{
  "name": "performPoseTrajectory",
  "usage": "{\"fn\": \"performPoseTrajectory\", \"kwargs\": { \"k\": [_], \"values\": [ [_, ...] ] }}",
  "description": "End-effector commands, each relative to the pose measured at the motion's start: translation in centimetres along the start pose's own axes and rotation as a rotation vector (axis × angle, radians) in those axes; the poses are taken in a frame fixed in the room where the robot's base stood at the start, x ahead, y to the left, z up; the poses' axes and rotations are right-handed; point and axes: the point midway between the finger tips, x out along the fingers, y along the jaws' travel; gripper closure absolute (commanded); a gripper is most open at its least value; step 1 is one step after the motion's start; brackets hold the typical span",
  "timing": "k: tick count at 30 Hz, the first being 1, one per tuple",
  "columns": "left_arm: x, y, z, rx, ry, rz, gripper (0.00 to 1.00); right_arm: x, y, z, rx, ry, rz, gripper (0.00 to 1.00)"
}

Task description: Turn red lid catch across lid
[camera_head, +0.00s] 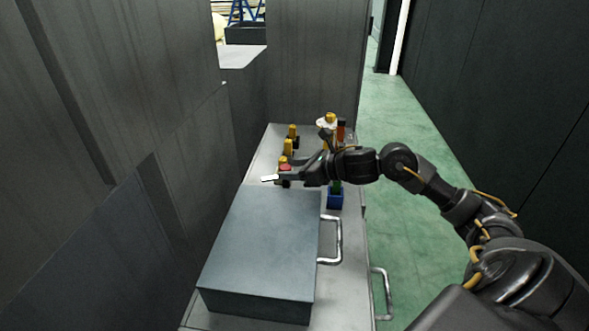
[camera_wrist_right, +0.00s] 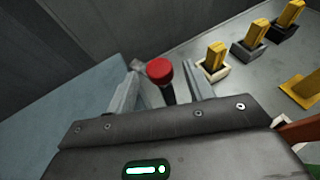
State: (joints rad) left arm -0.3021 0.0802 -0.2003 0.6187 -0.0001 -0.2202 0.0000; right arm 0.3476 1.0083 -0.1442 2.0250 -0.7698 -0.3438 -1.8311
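The red catch (camera_head: 285,167) is a round knob on a dark stem by the far edge of the blue-grey box lid (camera_head: 262,240). In the right wrist view the red knob (camera_wrist_right: 159,71) stands between the two fingers of my right gripper (camera_wrist_right: 163,90). That gripper is open, with a visible gap on each side of the knob. In the head view my right gripper (camera_head: 284,177) reaches in from the right at the catch and hides part of it. I cannot tell whether a finger touches the stem. My left gripper is not in view.
A blue holder (camera_head: 335,199) is under my right arm. Metal handles (camera_head: 335,240) stick out on the right. A grey wall (camera_head: 160,110) rises close on the left.

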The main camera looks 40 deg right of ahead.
Motion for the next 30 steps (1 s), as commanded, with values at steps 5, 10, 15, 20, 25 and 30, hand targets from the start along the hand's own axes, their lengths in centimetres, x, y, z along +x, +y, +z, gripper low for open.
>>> {"fn": "performPoseTrajectory", "kwargs": {
  "k": [5, 10, 15, 20, 25, 30],
  "values": [
    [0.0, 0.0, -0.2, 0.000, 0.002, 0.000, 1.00, 0.0, 0.0, 0.0, 0.000, 0.000, 0.000, 0.48],
    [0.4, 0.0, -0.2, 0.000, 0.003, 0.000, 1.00, -0.7, -0.1, -0.2, 0.000, 0.001, -0.002, 0.48],
    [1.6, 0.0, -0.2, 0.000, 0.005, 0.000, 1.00, -3.4, -0.1, -0.6, -0.006, 0.006, -0.003, 0.48],
    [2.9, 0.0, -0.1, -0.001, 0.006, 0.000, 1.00, -6.3, -0.1, -0.7, -0.002, 0.007, -0.003, 0.48],
    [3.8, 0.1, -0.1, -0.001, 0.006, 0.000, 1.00, -8.3, 0.1, -0.4, -0.002, 0.004, 0.002, 0.48],
    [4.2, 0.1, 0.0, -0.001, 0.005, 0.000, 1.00, -9.7, 0.0, -0.2, 0.001, 0.000, 0.001, 0.48]
  ]
}}
